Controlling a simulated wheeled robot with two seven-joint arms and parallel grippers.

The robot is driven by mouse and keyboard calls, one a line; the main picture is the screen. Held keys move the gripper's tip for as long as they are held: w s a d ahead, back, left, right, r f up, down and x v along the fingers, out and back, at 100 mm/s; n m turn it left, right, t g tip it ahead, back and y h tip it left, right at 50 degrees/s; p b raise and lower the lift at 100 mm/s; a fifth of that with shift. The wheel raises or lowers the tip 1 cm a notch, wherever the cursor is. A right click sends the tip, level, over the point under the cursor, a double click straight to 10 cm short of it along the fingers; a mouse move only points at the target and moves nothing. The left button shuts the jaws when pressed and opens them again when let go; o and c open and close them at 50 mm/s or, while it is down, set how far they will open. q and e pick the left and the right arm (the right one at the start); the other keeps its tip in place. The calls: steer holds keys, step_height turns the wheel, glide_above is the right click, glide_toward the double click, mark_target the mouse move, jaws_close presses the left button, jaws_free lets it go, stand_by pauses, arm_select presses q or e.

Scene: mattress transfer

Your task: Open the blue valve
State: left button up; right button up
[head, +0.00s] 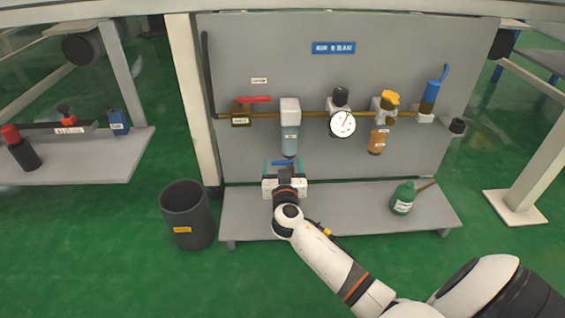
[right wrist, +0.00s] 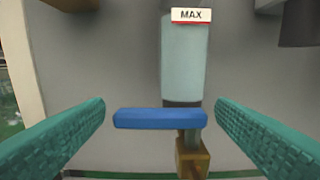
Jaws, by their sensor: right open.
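The blue valve (right wrist: 160,118) is a short blue handle lying level below a clear bowl marked MAX (right wrist: 184,60), above a brass body (right wrist: 192,158) in the right wrist view. In the head view the blue valve (head: 284,163) shows as a small blue bar under the filter bowl (head: 290,138). My right gripper (head: 283,163) is open in front of it. In the right wrist view the teal fingers of my right gripper (right wrist: 160,120) stand left and right of the handle, with a gap on each side. My left gripper is not in view.
The grey panel (head: 250,60) carries a red-handled valve (head: 254,99), a gauge (head: 342,124), a yellow-capped lubricator (head: 389,98) and a blue part (head: 432,92). Below stands a shelf (head: 340,212) with a green bottle (head: 403,198). A dark bin (head: 186,214) stands at the left.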

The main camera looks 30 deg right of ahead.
steer(key=c, duration=1)
